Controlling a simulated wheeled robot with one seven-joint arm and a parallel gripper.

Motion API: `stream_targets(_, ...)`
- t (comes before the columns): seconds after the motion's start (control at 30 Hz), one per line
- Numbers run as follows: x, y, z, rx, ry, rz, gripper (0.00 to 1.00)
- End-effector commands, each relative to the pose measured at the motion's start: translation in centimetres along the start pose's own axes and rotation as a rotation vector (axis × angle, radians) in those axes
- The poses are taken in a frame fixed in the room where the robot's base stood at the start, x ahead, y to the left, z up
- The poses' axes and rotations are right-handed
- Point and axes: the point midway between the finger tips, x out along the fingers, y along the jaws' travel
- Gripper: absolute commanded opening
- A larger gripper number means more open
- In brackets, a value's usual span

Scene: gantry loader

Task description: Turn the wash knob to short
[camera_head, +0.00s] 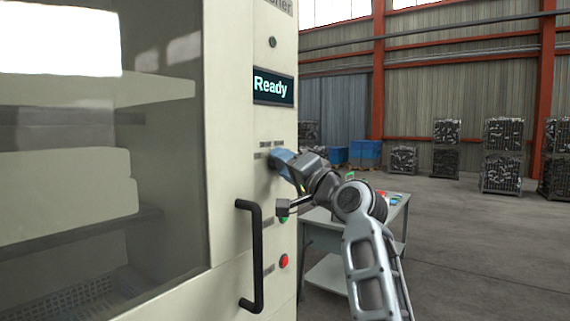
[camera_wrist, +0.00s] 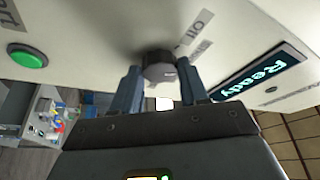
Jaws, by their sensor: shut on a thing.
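The wash knob (camera_wrist: 158,68) is a dark round knob on the cream machine panel, in the middle of the wrist view. My gripper (camera_wrist: 160,82) has one blue-grey finger on each side of it and is shut on it. In the head view my gripper (camera_head: 277,160) meets the panel below the display, and its fingers hide the knob there. Small labels surround the knob; one reads "off" in the wrist view. Which label the knob points to cannot be told. The display (camera_head: 273,88) reads "Ready".
A black door handle (camera_head: 250,255) stands out from the machine left of my arm. A green button (camera_wrist: 27,56) and a red button (camera_head: 284,261) are on the panel below the knob. A grey cart (camera_head: 322,236) stands behind my arm. Open floor lies to the right.

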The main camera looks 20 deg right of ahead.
Motion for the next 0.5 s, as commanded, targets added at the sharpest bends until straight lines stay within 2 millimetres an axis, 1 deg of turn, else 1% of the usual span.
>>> stream_targets(0.07,-0.04,0.08,-0.16,0.000,0.003,0.001,0.13)
stream_targets(0.1,-0.04,0.08,-0.16,0.000,0.003,0.001,0.45)
stream_targets(0.37,-0.02,0.04,-0.08,-0.001,0.002,0.000,0.69)
stream_targets(0.5,-0.01,0.02,-0.05,-0.001,0.001,0.000,0.69)
